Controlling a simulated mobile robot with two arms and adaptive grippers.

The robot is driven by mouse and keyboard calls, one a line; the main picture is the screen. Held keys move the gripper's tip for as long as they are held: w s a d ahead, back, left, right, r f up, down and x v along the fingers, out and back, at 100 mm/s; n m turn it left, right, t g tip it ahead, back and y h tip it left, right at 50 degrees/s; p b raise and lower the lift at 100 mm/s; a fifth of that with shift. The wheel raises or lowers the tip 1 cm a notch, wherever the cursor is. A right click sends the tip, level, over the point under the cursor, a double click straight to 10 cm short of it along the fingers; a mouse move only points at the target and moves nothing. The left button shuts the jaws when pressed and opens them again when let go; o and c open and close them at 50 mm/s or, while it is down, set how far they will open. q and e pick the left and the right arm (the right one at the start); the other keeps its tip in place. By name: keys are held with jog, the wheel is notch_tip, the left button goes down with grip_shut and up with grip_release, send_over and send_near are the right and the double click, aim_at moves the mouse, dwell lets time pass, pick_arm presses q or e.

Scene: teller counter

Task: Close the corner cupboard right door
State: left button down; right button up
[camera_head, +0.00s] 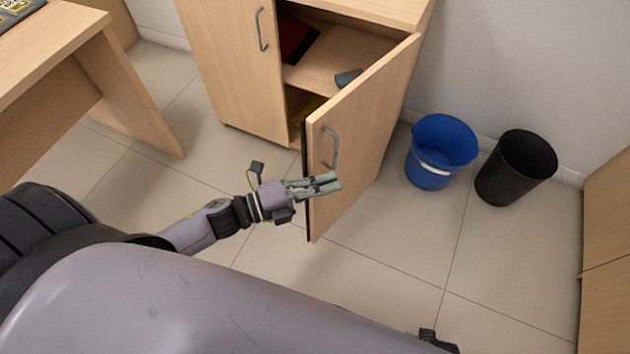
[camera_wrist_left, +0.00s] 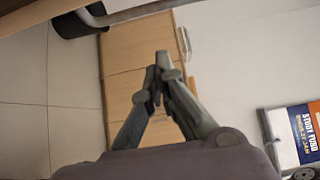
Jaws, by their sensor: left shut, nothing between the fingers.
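The corner cupboard (camera_head: 232,70) is light wood; its left door is closed. Its right door (camera_head: 368,130) stands wide open, swung out toward me, with its outer face and grey bar handle (camera_head: 331,148) showing. My left gripper (camera_head: 338,182) is shut and empty. In the head view it overlaps the outer face near the free edge, just below the handle; I cannot tell whether it touches. In the left wrist view the fingertips (camera_wrist_left: 160,70) are together, and a grey bar, probably the handle, crosses the top.
A blue bin (camera_head: 440,152) and a black bin (camera_head: 516,168) stand on the floor right of the door. A wooden desk (camera_head: 130,100) is at left. Wooden cabinets (camera_head: 607,250) line the right edge. A donation box (camera_wrist_left: 295,135) shows in the left wrist view.

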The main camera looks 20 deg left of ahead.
aim_at(334, 168)
pick_arm(q)
jog(key=x, duration=0.6)
jog(key=a, duration=0.4)
jog(key=shift+w+a, duration=0.15)
jog(key=shift+a, duration=0.15)
